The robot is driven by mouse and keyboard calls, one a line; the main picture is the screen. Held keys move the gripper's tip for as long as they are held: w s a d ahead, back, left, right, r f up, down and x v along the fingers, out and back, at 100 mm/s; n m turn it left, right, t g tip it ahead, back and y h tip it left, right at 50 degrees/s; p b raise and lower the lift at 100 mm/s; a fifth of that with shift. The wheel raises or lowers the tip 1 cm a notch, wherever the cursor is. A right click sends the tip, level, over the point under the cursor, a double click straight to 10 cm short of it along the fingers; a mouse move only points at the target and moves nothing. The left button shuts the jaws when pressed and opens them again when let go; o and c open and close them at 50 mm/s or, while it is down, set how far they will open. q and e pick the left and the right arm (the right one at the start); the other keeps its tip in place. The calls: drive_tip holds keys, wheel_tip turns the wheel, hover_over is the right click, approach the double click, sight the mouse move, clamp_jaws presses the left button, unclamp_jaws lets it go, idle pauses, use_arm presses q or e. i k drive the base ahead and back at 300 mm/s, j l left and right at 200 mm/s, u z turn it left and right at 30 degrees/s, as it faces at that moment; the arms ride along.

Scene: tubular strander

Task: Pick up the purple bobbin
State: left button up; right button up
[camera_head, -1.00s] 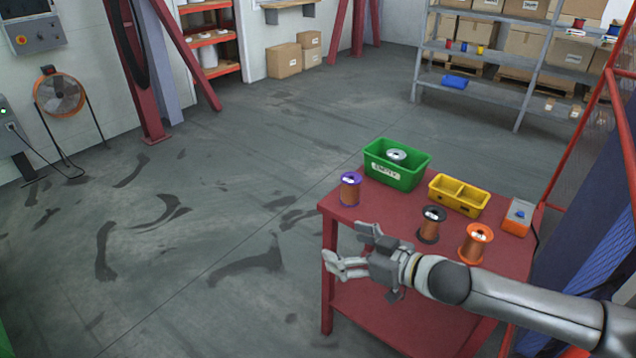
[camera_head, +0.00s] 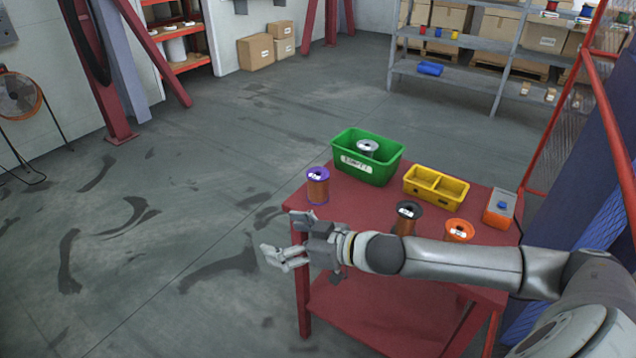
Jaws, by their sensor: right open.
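The purple bobbin (camera_head: 318,187) stands upright on the left corner of the red table (camera_head: 362,222). It has purple flanges, a white label on top and copper-coloured wire around its middle. My right gripper (camera_head: 279,237) is open and empty. It points left, beyond the table's left edge, in front of the bobbin and below it in the picture, apart from it. My left gripper is not in view.
A green bin (camera_head: 384,173) holding a grey spool (camera_head: 368,148) stands behind the bobbin. A yellow divided tray (camera_head: 435,196) is to its right. A black bobbin (camera_head: 408,211) and an orange bobbin (camera_head: 459,230) stand close behind my right forearm. A control box (camera_head: 499,211) sits at the table's right.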

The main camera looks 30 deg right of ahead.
sight(317, 177)
drive_tip(key=i+l, duration=0.1)
drive_tip(key=l, duration=0.4)
drive_tip(key=i+l+u, duration=0.1)
drive_tip(key=l, duration=0.4)
drive_tip(key=i+l+u, duration=0.1)
drive_tip(key=l, duration=0.4)
